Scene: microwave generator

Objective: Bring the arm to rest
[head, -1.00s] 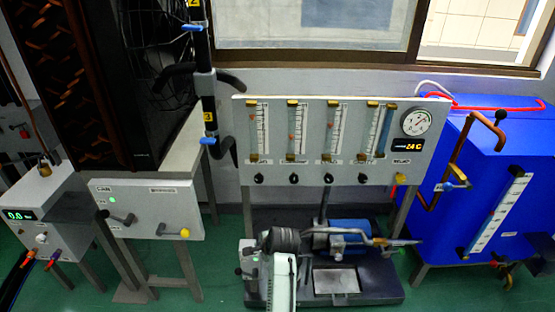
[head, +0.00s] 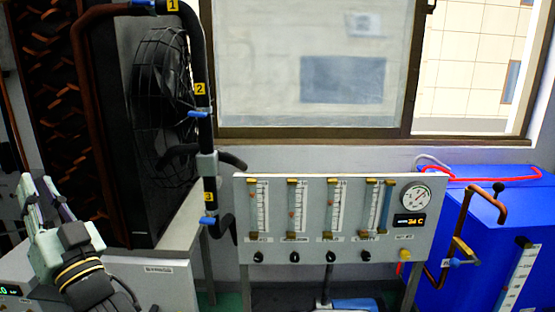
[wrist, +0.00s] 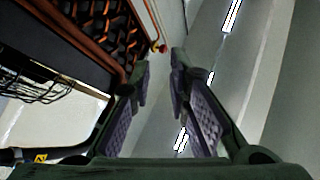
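My arm rises at the lower left of the head view, with my gripper (head: 42,190) at its end pointing upward. The gripper stands in front of the dark finned unit at the left. In the wrist view my gripper (wrist: 160,68) shows two fingers with a clear gap between their pads. Nothing is held between them. The wrist view looks up past the fingertips toward the ceiling lights (wrist: 231,14) and the finned unit.
A black fan unit (head: 165,100) with numbered pipes (head: 203,120) stands right of my gripper. A gauge panel (head: 325,250) is in the middle, a blue tank (head: 485,235) at the right. A grey box (head: 160,285) sits low beside my arm. A window (head: 305,65) is behind.

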